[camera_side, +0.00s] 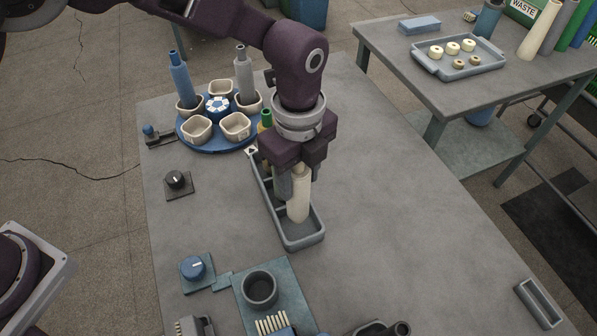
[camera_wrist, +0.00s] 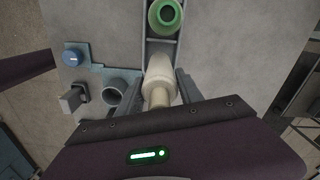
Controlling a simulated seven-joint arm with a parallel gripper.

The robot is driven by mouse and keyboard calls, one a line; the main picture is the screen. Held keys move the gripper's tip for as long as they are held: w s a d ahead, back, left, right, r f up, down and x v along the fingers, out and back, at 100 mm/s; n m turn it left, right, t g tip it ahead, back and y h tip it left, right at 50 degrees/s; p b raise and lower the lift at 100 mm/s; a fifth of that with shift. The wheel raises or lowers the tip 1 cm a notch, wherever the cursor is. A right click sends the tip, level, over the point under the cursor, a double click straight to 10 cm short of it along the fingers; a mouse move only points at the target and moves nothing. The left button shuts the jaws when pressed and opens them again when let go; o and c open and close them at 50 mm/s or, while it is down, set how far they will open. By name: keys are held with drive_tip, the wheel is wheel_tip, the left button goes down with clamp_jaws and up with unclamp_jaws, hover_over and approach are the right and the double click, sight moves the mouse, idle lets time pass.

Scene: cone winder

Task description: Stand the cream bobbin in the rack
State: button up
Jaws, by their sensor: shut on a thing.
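The cream bobbin (camera_side: 299,200) is upright, its neck held between the fingers of my gripper (camera_side: 298,178). My gripper is shut on it. In the side view its lower end is at the near compartment of the grey rack (camera_side: 304,240); I cannot tell whether it touches the floor there. In the wrist view the cream bobbin (camera_wrist: 158,72) points away from my gripper (camera_wrist: 158,92), over the rack. A green bobbin (camera_wrist: 165,16) stands in the rack, and its top (camera_side: 266,117) shows behind my gripper. My gripper hides the rack's middle.
A blue turntable (camera_side: 218,148) with cream cups and two bobbins stands behind left. A black knob (camera_side: 175,179), a blue knob (camera_side: 193,267) and a dark cup (camera_side: 260,288) are left and in front.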

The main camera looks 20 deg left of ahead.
drive_tip(key=shift+f, duration=1.05)
drive_tip(key=shift+f, duration=0.75)
drive_tip(key=shift+f, duration=0.5)
drive_tip(key=o, duration=1.3)
drive_tip(key=shift+o, duration=0.2)
wheel_tip(320, 180, up, 7)
drive_tip(key=shift+r, duration=0.1)
